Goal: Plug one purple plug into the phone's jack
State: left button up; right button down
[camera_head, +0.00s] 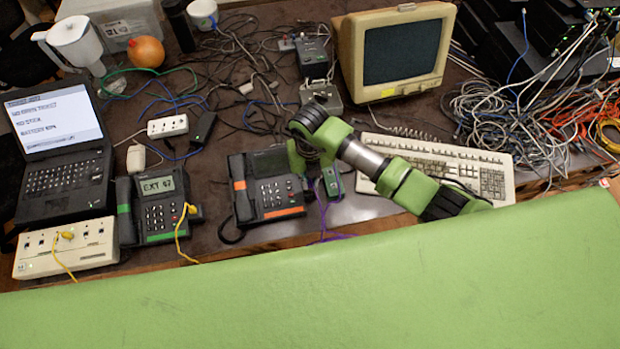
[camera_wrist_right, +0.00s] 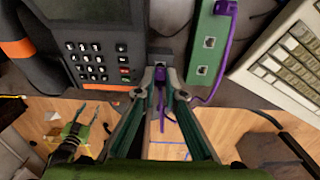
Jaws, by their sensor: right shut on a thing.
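The dark desk phone with orange trim (camera_head: 268,188) lies on the desk; its keypad shows at left in the right wrist view (camera_wrist_right: 95,62). A small grey block with a jack (camera_wrist_right: 160,52) sits at the phone's right side. My right gripper (camera_head: 313,178) is shut on a purple plug (camera_wrist_right: 160,74), right at the grey block. I cannot tell whether the plug is inside the jack. Another purple plug (camera_wrist_right: 226,8) is in the green jack box (camera_wrist_right: 208,47), which also shows in the head view (camera_head: 332,182). My left gripper (camera_wrist_right: 88,112) appears open and empty, low, away from the desk.
A second phone with green trim (camera_head: 155,205), a white switch box (camera_head: 65,248) and a laptop (camera_head: 60,140) stand at left. A beige keyboard (camera_head: 490,172) lies right of the jack box. A monitor (camera_head: 395,50) and tangled cables (camera_head: 510,115) are behind.

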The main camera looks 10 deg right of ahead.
jog(key=shift+f+b, duration=0.7)
jog(key=shift+f, duration=0.1)
dwell(1.5)
jog(key=c, duration=2)
grip_release()
jog(key=shift+r, duration=0.15)
notch_tip(320, 180, up, 12)
jog(key=shift+f, duration=0.1)
